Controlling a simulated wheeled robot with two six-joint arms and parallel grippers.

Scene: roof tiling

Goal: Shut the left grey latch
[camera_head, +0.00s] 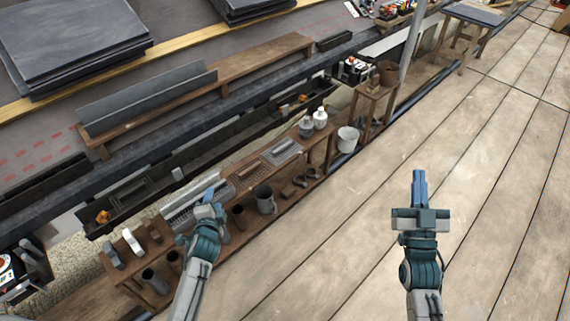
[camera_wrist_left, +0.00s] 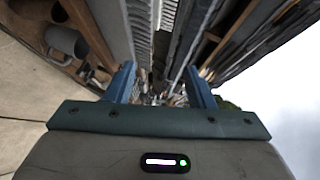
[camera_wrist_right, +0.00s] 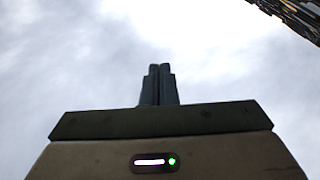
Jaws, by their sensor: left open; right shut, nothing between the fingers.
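A small grey upright piece (camera_head: 178,174) sits on the long dark trough (camera_head: 150,203) along the roof edge; it may be the left grey latch, but it is too small to tell whether it is open or shut. My left gripper (camera_head: 209,196) is open over the left part of the wooden bench, right of and nearer than that piece, apart from it. In the left wrist view its two blue fingers (camera_wrist_left: 161,88) stand apart with nothing held. My right gripper (camera_head: 419,183) is shut and empty above the plank floor; its fingers (camera_wrist_right: 159,84) meet against the sky in the right wrist view.
The wooden bench (camera_head: 290,196) carries ribbed grey sheets, white bottles (camera_head: 320,118), cups and a grey mug (camera_head: 265,200). Orange pieces (camera_head: 103,217) sit in the trough. A white bucket (camera_head: 348,138) stands beyond. The plank floor (camera_head: 490,160) at right is clear.

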